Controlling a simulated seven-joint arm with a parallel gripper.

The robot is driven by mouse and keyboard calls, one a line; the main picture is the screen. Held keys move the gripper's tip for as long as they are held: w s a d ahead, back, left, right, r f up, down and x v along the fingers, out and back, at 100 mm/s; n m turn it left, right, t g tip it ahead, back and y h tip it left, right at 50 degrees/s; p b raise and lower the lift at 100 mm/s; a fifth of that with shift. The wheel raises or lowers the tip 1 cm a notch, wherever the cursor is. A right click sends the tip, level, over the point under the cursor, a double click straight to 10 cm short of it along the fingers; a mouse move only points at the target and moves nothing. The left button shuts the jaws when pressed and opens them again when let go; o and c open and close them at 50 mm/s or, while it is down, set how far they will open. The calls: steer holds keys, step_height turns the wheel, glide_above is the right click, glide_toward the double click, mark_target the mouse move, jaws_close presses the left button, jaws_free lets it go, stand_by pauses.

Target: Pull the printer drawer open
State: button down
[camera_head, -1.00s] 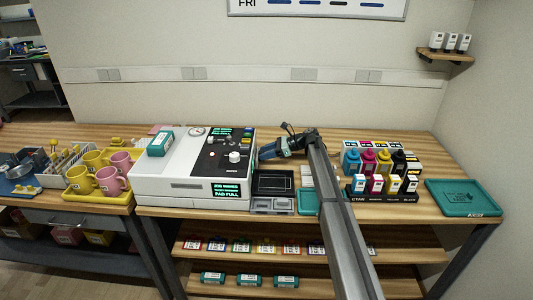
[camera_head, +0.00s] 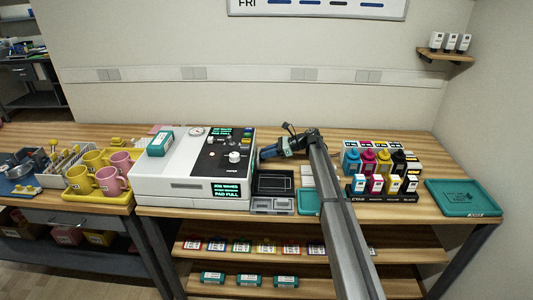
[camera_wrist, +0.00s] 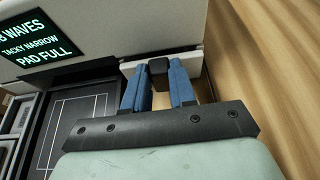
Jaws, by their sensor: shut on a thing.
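The printer (camera_head: 165,177) is a large white box with a dark control panel, left of centre in the head view. Its lit screen, reading "PAD FULL", also shows in the wrist view (camera_wrist: 40,40). My gripper (camera_head: 262,154) is at the printer's right side. In the wrist view, its blue fingers (camera_wrist: 158,75) are shut on a dark handle (camera_wrist: 158,66). The handle stands out from a pale drawer front (camera_wrist: 207,72) low on the printer's side. My fingers hide part of that front, and I cannot tell exactly how far out it is.
A dark tray (camera_head: 272,182) lies right of the printer, close to my gripper. Several ink bottles (camera_head: 384,163) stand farther right, beyond my arm. A teal tray (camera_head: 463,197) is at the bench's right end. Bare bench lies behind my gripper.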

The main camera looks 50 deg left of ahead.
steer(key=w+d, duration=0.7)
steer(key=shift+w+d, duration=0.2)
steer(key=shift+w, duration=0.05)
steer(key=c, duration=0.9)
jaws_free()
steer(key=v, duration=1.2)
steer(key=shift+r, duration=0.1)
